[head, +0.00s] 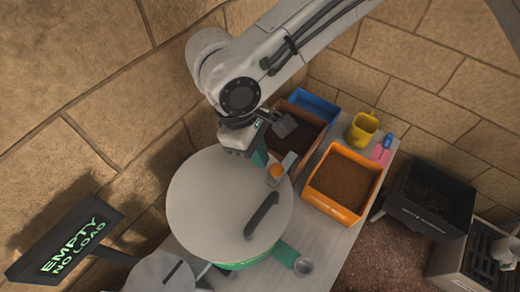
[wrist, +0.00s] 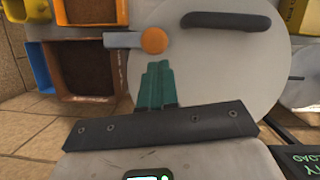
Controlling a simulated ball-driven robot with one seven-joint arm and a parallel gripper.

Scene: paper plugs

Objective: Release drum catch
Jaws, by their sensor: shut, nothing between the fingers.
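The drum (head: 215,205) has a round grey lid with a dark bar handle (head: 262,215); the lid also fills much of the wrist view (wrist: 225,60). A grey catch lever with an orange knob (head: 276,171) sits at the lid's rim, at the upper right in the head view. In the wrist view the orange knob (wrist: 153,40) lies just beyond my fingertips. My gripper (head: 259,158) has teal fingers, shut and empty, close to the knob. The fingers in the wrist view (wrist: 158,68) appear apart from the knob, though the depth gap is hard to judge.
An orange bin (head: 322,203) of brown material, a rust-brown bin (head: 312,135), a blue bin (head: 316,104) and a yellow mug (head: 362,131) stand beside the drum. A sign (head: 65,243) reads "EMPTY NO LOAD". A black crate (head: 432,194) stands at the right.

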